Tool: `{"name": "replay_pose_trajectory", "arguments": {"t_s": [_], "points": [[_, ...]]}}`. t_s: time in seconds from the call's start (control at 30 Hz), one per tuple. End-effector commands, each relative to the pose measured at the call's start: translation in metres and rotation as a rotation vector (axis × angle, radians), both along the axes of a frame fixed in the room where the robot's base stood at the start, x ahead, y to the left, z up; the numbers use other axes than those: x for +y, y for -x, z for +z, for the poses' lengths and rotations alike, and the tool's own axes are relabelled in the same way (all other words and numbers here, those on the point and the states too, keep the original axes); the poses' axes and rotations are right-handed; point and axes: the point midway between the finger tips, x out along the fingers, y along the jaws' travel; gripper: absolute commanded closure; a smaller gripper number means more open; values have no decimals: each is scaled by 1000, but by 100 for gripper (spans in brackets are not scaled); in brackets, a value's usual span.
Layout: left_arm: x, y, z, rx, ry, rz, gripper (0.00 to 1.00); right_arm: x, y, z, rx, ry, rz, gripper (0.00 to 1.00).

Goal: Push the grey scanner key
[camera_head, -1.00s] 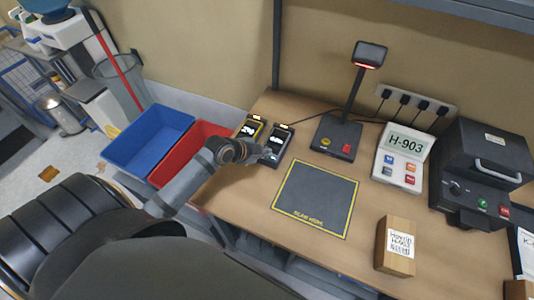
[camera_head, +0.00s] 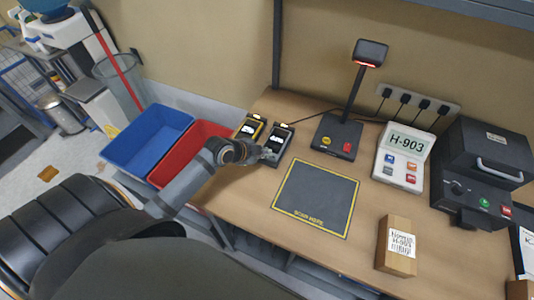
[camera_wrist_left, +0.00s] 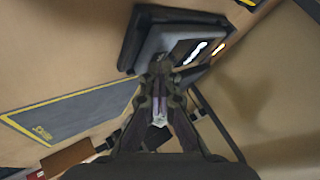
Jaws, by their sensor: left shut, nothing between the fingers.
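The grey scanner (camera_head: 279,141) lies in its dark holder on the bench, just right of the yellow scanner (camera_head: 249,129). Its lit screen shows in the head view. My left gripper (camera_head: 269,155) is shut and empty, with its tips at the near end of the grey scanner. In the left wrist view the closed fingertips (camera_wrist_left: 160,66) are at the edge of the grey scanner (camera_wrist_left: 172,38). They overlap its lower part, and I cannot tell whether they touch it. The key is hidden behind the fingers. My right gripper is not in view.
A black scan mat (camera_head: 314,198) with a yellow border lies right of the gripper. A stand scanner (camera_head: 338,132), a label panel (camera_head: 402,160) and a cardboard box (camera_head: 396,246) are further right. Blue (camera_head: 148,140) and red (camera_head: 190,152) bins stand left of the bench.

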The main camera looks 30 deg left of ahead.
Motion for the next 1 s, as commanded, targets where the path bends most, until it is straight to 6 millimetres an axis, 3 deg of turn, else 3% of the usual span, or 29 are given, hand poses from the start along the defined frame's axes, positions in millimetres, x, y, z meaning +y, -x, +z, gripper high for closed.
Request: {"name": "replay_pose_trajectory", "arguments": {"t_s": [0.77, 1.0], "points": [[1, 0, 8, 3, -1, 0, 100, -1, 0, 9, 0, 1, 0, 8], [1, 0, 33, 2, -2, 0, 100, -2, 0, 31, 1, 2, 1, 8]]}}
